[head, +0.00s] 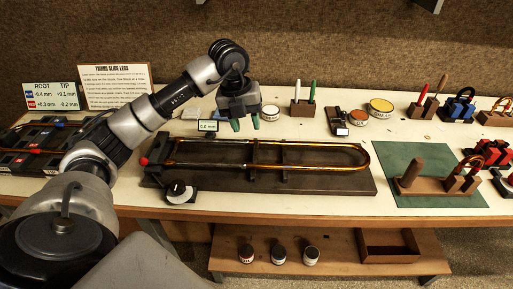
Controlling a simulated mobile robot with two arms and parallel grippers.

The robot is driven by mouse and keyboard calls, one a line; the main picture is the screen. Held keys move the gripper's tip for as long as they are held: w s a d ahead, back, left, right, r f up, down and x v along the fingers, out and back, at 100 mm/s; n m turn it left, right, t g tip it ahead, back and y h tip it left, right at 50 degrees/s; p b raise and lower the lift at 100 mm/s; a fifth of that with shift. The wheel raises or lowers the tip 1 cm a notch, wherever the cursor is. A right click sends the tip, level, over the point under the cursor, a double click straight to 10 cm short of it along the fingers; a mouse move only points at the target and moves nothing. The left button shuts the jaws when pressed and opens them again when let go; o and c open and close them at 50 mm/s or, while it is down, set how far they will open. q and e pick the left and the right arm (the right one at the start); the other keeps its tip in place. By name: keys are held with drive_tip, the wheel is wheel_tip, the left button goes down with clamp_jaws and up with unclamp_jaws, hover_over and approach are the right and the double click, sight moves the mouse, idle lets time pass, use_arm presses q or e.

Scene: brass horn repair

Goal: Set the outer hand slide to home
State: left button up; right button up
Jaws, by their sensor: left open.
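The outer hand slide (335,167) is a long brass U-shaped tube lying on a dark board (300,187), its rounded bow toward the right end. Dark blocks on the board cross under or around its legs. A red knob (144,161) sits at the board's left end, and a dial-like part (178,191) stands at its front left corner. My left gripper (246,123) is open and empty, with green fingertips pointing down, above or behind the slide's back leg and apart from it. My right gripper is not in view.
A small readout (208,126) stands behind the board; its first digit is unclear. A ROOT/TIP card (52,96) and an instruction sheet (116,86) stand at the back left. Tins, marker holders and a green mat (405,155) with a wooden stand fill the right. Jars sit on the lower shelf (335,262).

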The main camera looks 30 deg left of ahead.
sight(255, 154)
use_arm(q)
drive_tip(key=f, duration=0.3)
drive_tip(key=d+f, duration=0.1)
drive_tip(key=f, duration=0.2)
drive_tip(key=w+f+p, duration=0.1)
drive_tip(key=f, duration=0.2)
drive_tip(key=shift+d+f, duration=0.35)
drive_tip(key=shift+d, duration=0.05)
clamp_jaws()
